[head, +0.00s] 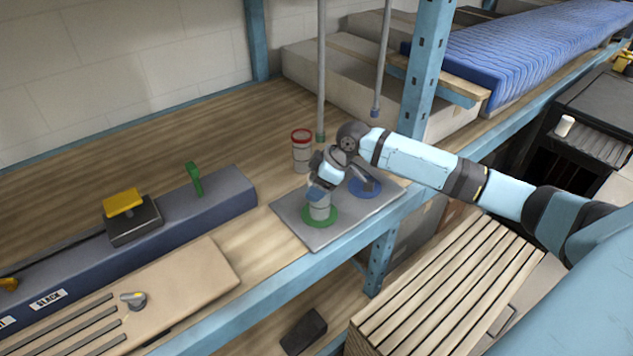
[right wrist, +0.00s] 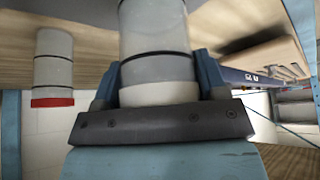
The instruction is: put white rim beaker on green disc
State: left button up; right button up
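The white rim beaker (head: 319,210) is grey and upright, and its base is over the green disc (head: 333,217), with green showing around it. Whether the base touches the disc is hard to tell. My right gripper (head: 317,192) is at the beaker's top, coming from above. In the right wrist view the beaker (right wrist: 157,55) is between the fingers of the right gripper (right wrist: 160,85), its white band close to the palm. The fingers lie against its two sides. My left gripper is not in view.
A red-rimmed beaker (head: 301,152) stands behind the grey plate (head: 288,208); it also shows in the right wrist view (right wrist: 53,70). A blue disc (head: 368,189) lies on the plate's right. Two thin poles (head: 321,70) rise behind. A shelf post (head: 424,75) stands right.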

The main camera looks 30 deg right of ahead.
jog(key=o, duration=0.3)
jog(key=s+d+r+b, duration=0.1)
jog(key=s+d+b, duration=0.2)
jog(key=s+d, duration=0.5)
jog(key=shift+d+r, duration=0.2)
jog(key=shift+d, duration=0.6)
jog(key=shift+s, duration=0.1)
